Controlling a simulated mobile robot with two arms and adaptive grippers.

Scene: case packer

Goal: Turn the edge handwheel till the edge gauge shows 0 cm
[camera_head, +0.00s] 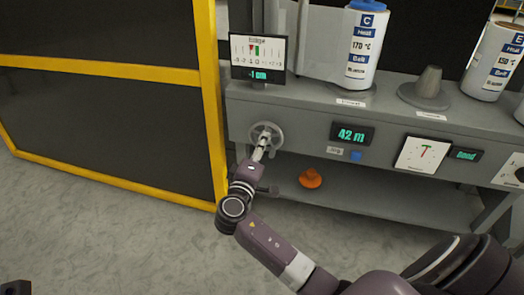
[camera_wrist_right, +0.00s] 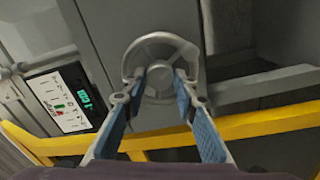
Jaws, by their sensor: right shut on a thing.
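The edge handwheel (camera_head: 265,136) is a grey wheel on the front of the machine. The edge gauge (camera_head: 258,58) above it reads -1 cm in green, with a red and a green mark on its scale. My right gripper (camera_head: 263,146) is at the handwheel and shut on it. In the right wrist view the handwheel (camera_wrist_right: 160,50) shows its round rim and hub, with the blue-padded fingers of the gripper (camera_wrist_right: 160,84) at its near part. The gauge (camera_wrist_right: 60,104) is tilted there.
A yellow-framed dark panel (camera_head: 205,90) stands close left of the handwheel. Right of it are a 42 m display (camera_head: 352,134), a blue button (camera_head: 355,156) and a white dial (camera_head: 422,154). An orange knob-like thing (camera_head: 310,179) sits on the lower shelf. Labelled white rolls (camera_head: 365,45) stand above.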

